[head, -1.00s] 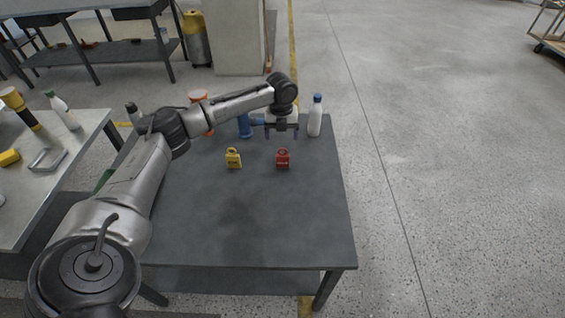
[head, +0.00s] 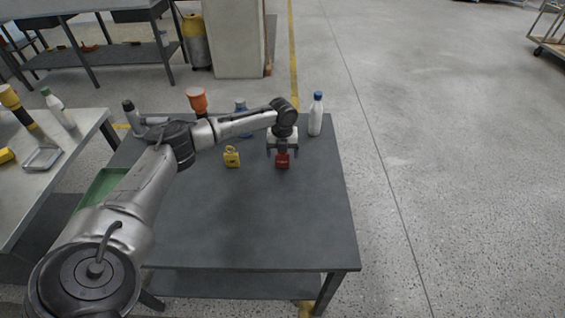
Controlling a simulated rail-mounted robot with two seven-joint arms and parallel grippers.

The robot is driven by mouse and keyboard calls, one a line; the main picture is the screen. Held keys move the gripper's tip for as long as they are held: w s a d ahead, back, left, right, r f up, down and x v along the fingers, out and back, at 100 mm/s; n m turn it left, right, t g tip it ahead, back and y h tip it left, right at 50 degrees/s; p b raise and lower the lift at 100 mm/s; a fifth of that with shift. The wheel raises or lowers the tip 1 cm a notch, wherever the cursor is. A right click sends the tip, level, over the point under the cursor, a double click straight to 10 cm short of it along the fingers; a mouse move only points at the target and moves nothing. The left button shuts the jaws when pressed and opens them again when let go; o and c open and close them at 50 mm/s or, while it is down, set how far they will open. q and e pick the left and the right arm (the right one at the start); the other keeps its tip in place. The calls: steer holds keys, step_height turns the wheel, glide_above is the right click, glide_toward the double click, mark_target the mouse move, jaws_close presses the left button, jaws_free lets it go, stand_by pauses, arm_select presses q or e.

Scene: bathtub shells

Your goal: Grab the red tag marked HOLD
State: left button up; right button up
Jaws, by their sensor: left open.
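The red tag (head: 282,161) stands on the dark grey table (head: 240,220), right of the yellow tag (head: 232,157). Its lettering is too small to read. My left gripper (head: 282,152) points down at the red tag, open, with a finger on either side of its upper part. The gripper hides the top of the tag. I cannot tell whether the fingers touch it. My right gripper is not in view.
A white bottle with a blue cap (head: 316,115) stands right of the gripper. A blue item (head: 241,107) and an orange-topped container (head: 197,100) stand behind my arm. A green tray (head: 97,188) lies at the left edge. The table's front is clear.

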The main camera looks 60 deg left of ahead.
arm_select(q)
steer(key=shift+f, duration=0.3)
steer(key=c, duration=1)
steer(key=shift+r, duration=0.1)
